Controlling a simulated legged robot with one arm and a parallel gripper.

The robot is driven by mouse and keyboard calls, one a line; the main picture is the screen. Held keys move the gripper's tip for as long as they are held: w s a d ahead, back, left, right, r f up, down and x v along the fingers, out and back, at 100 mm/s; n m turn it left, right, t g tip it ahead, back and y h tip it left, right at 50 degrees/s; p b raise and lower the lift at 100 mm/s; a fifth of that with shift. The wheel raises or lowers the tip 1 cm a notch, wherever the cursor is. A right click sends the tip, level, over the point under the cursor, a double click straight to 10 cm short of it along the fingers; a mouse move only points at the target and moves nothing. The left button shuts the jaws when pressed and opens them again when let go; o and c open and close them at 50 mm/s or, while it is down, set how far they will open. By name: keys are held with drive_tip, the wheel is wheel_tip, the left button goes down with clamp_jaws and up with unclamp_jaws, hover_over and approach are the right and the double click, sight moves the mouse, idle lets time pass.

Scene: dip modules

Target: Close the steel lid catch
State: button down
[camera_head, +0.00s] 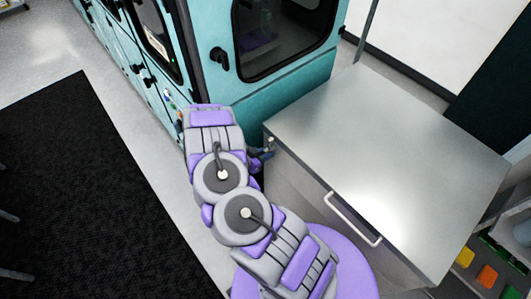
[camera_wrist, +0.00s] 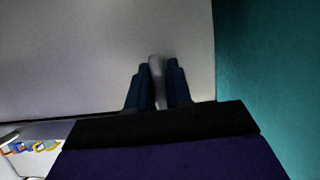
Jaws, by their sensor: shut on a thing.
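The steel lid (camera_head: 390,150) is a broad grey top on a steel unit at right in the head view. A small grey catch (camera_head: 269,143) stands at its near left corner. My gripper (camera_head: 262,155) is at that corner, mostly hidden behind my arm. In the wrist view my gripper (camera_wrist: 158,68) has its two dark blue fingers on either side of the pale grey catch (camera_wrist: 156,72), shut on it. The catch is blurred there, and its exact position is hard to tell.
A teal cabinet (camera_head: 285,105) with dark windows and black handles stands directly left of the steel unit. A bar handle (camera_head: 353,220) is on the unit's front. A black mat (camera_head: 85,200) lies on the floor. Coloured items (camera_head: 487,275) sit at lower right.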

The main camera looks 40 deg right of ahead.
drive_tip(key=c, duration=1.1)
unclamp_jaws()
drive_tip(key=v, duration=1.7)
drive_tip(key=shift+w+a, duration=0.1)
drive_tip(key=shift+a, duration=0.2)
